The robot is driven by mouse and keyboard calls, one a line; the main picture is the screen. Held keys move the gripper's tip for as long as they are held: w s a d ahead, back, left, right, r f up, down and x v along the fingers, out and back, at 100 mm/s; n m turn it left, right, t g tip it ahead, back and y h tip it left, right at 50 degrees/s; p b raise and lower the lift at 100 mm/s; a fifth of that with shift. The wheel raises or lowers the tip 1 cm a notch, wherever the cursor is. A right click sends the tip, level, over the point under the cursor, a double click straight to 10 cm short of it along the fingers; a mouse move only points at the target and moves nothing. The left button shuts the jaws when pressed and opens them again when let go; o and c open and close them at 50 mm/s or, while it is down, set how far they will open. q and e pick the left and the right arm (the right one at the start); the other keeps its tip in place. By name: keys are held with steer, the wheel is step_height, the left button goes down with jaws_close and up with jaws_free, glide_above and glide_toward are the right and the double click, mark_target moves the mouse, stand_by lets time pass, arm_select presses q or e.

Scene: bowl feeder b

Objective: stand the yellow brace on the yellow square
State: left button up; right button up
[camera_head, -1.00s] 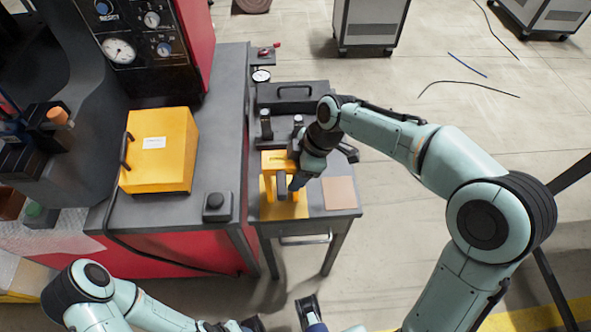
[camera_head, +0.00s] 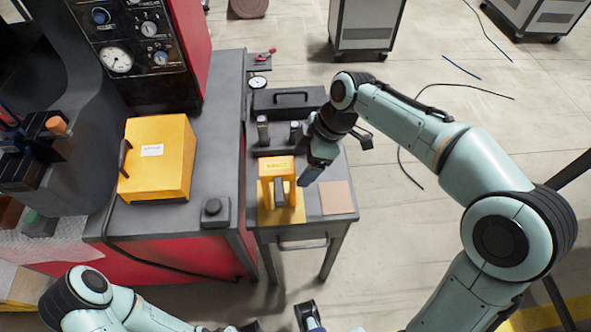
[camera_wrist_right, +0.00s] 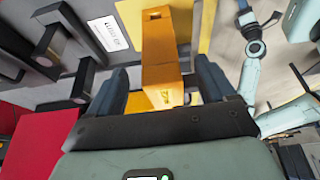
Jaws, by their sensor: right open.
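The yellow brace (camera_head: 277,168) stands upright on the yellow square (camera_head: 296,215) on the small grey table. A dark grey piece shows in the brace's opening. My right gripper (camera_head: 308,176) is just to the right of the brace. In the right wrist view the open fingers (camera_wrist_right: 163,82) appear on either side of the brace (camera_wrist_right: 165,50), with gaps on both sides. The yellow square (camera_wrist_right: 194,22) shows beyond it. My left gripper is partly visible at the bottom edge of the head view and cut off, away from the table.
A tan square (camera_head: 337,198) lies right of the yellow square. Dark posts (camera_head: 262,130) and a dark case with a handle (camera_head: 290,98) stand behind the brace. A yellow box (camera_head: 158,160) and a black button box (camera_head: 215,209) sit on the bench to the left.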

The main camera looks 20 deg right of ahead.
steer(key=v, duration=0.5)
steer(key=shift+p, duration=0.3)
